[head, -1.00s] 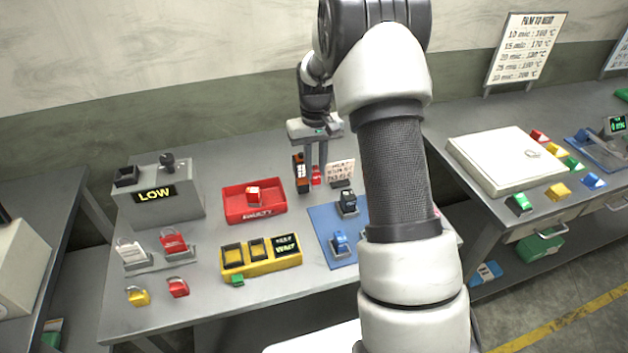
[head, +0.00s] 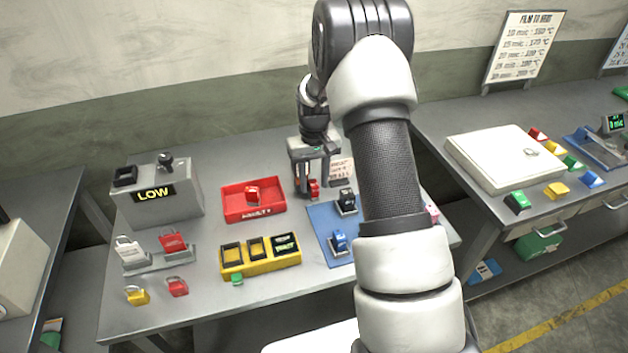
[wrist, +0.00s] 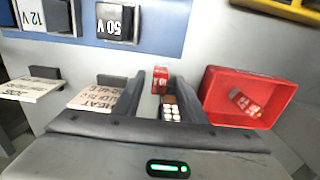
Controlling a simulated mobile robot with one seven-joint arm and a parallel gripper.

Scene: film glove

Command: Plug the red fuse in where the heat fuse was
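My gripper (head: 313,182) points down near the back of the table. It is shut on a red fuse (wrist: 160,80), which shows between the fingertips in the wrist view and low at the fingers in the head view (head: 314,189). An upright black and orange thing with white dots (wrist: 170,108) shows through the gap between the fingers; my fingers partly cover it in the head view. A card reading HEAT (wrist: 95,100) stands beside the gripper, with a dark block behind it. A second red fuse (head: 252,195) lies in the red FAULTY tray (head: 232,213). I cannot make out an empty heat socket.
A blue mat (head: 322,218) carries a black 50 V block (head: 347,201) and a blue block (head: 339,241). A yellow unit (head: 262,267) with two dark slots and a display stands in front. A grey box reading LOW (head: 180,208) and padlocks (head: 172,241) are at the left.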

